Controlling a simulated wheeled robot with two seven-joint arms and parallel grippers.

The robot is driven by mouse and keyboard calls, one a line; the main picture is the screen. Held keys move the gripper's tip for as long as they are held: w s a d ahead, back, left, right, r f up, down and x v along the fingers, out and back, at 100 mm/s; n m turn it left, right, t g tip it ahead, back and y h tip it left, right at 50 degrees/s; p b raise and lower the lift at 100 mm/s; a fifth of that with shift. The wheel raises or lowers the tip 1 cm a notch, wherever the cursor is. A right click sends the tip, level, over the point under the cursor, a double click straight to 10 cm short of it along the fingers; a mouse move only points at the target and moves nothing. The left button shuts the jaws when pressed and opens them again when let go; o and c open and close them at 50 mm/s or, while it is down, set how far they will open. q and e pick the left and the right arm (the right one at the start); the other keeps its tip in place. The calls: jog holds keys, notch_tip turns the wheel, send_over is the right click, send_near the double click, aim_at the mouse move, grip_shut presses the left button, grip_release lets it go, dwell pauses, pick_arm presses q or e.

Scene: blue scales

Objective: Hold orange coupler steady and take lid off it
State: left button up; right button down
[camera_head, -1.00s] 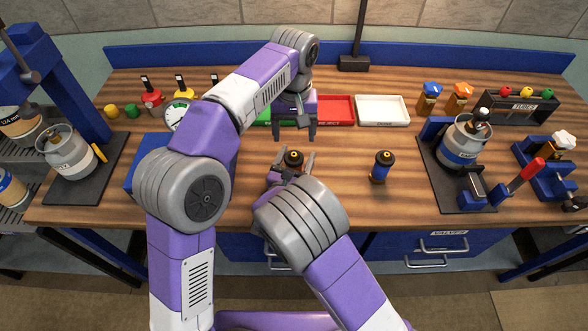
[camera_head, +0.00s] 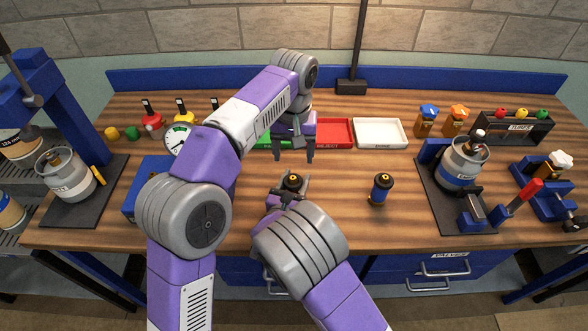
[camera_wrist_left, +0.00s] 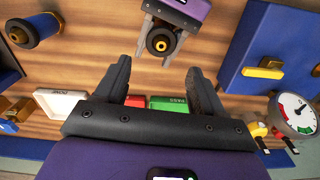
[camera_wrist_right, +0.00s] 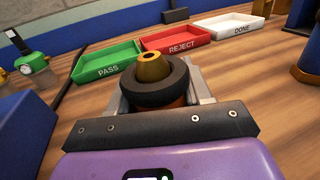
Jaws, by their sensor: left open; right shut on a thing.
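The orange coupler (camera_wrist_right: 168,102) stands upright between the fingers of my right gripper (camera_head: 293,190), which is shut on it. In the right wrist view its orange body shows only as a narrow strip under a black ring-shaped lid (camera_wrist_right: 156,86) with a brass tip. The lid also shows from above in the left wrist view (camera_wrist_left: 161,41). My left gripper (camera_head: 295,157) is open and empty, pointing down. In the head view it is behind the coupler and apart from it. The fingers of my right gripper hide the coupler's lower part.
A blue coupler with a black top (camera_head: 381,189) stands to the right on the wooden bench. Behind are the red REJECT tray (camera_head: 335,146), green PASS tray (camera_wrist_right: 106,66) and white DONE tray (camera_head: 380,146). A blue box (camera_head: 150,187) stands left.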

aim_at(296, 177)
pick_arm(q)
jog(key=f+m, duration=0.1)
jog(key=f, duration=0.2)
jog(key=f+m, duration=0.1)
jog(key=f, duration=0.2)
jog(key=f+m, duration=0.2)
jog(key=shift+d+f, duration=0.25)
jog(key=shift+f, duration=0.15)
dwell(0.3)
jog(key=shift+w, duration=0.1)
jog(key=c, duration=1)
pick_arm(e)
jog(key=shift+a, duration=0.1)
pick_arm(q)
jog(key=shift+c, duration=0.2)
jog(key=shift+r, duration=0.2)
jog(key=shift+r, duration=0.95)
